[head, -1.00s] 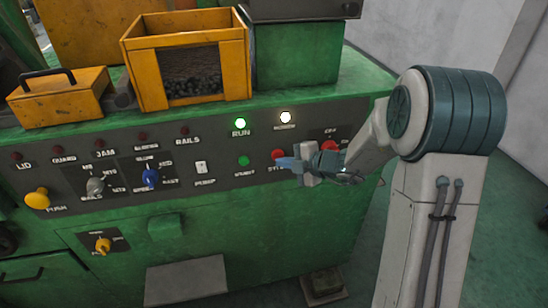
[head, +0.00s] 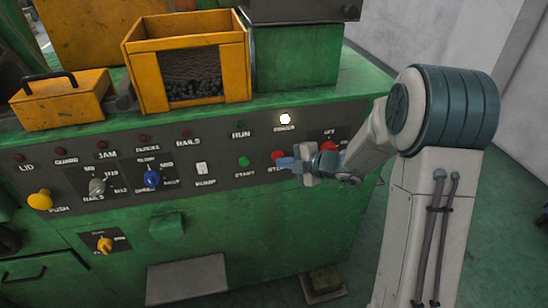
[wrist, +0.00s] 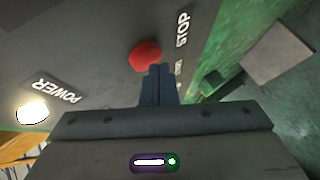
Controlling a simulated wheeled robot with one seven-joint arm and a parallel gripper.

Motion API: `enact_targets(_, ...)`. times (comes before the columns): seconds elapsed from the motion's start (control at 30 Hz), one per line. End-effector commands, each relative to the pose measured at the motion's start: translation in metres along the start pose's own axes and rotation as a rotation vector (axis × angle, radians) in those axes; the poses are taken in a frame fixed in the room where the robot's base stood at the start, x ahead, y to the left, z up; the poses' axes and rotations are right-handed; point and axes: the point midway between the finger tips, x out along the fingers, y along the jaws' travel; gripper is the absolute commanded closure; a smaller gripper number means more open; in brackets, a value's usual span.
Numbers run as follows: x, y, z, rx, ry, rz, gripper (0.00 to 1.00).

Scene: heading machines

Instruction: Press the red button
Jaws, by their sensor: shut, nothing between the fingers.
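The red button (head: 278,155) sits on the grey control panel beside the STOP label. It also shows in the wrist view as a round red cap (wrist: 144,55) next to the word STOP. My gripper (head: 285,162) is shut and empty, with its fingertips at the button. In the wrist view the closed fingertips (wrist: 159,72) overlap the button's lower right edge. They look in contact with it or very close; I cannot tell which. The RUN lamp (head: 240,125) above is dark.
The POWER lamp (head: 285,119) glows white. A second red control (head: 329,146) lies right of the button, close to my wrist. A green button (head: 244,161) lies left. A yellow bin (head: 186,48) and yellow toolbox (head: 58,98) stand on the green machine.

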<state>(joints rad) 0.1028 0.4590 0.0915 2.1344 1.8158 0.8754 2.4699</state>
Motion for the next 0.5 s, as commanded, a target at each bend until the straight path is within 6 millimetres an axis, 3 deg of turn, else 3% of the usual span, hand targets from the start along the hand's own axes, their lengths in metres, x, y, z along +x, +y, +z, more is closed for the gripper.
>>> enact_targets(0.23,-0.001,-0.001,-0.002,0.000,0.001,0.000,1.00)
enact_targets(0.5,-0.020,-0.014,-0.014,0.003,-0.001,0.000,1.00)
